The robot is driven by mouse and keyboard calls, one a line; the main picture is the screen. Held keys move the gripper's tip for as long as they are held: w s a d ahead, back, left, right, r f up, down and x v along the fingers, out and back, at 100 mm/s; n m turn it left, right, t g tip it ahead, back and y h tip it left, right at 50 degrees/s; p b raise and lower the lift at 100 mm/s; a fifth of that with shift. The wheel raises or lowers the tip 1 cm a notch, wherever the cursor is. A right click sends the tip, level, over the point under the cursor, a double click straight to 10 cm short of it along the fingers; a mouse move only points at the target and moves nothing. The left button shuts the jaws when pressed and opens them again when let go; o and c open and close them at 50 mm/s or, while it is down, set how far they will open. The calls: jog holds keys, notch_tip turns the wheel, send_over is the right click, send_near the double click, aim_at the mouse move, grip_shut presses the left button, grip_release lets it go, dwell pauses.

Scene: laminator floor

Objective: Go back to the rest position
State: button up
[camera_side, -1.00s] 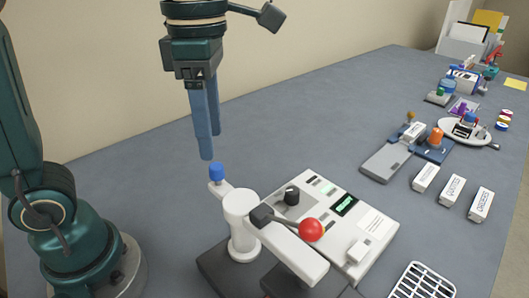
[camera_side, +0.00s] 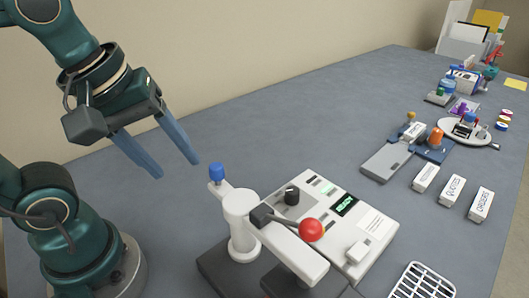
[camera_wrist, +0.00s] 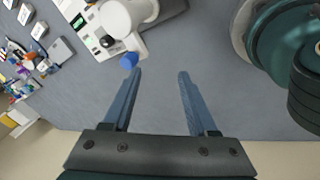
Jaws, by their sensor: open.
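My gripper (camera_side: 178,168) is open and empty in the side view, tilted, with its two blue fingers apart. It hangs in the air to the left of the blue knob (camera_side: 217,173) on the white laminator arm. In the wrist view my gripper (camera_wrist: 160,75) also shows its fingers spread with only grey table between them. The white machine with a round post (camera_side: 240,215) and a red ball lever (camera_side: 311,230) stands in front of it. The blue knob also shows in the wrist view (camera_wrist: 129,60), just beyond the left fingertip and apart from it.
A control panel (camera_side: 372,222) sits right of the post. A white slatted rack (camera_side: 422,282) is at the front edge. Labelled white blocks (camera_side: 453,189), a blue fixture (camera_side: 433,154) and a white plate (camera_side: 451,139) lie farther right. The table behind the machine is clear.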

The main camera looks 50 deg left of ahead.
jog(key=f+m, duration=0.1)
jog(key=m, duration=0.3)
jog(key=m+t, duration=0.1)
jog(key=m, duration=0.2)
jog(key=f+m, duration=0.1)
jog(key=m, duration=0.3)
jog(key=shift+w+a+f+m, duration=0.1)
jog(key=shift+w+f+m, duration=0.15)
jog(key=shift+f+m, duration=0.05)
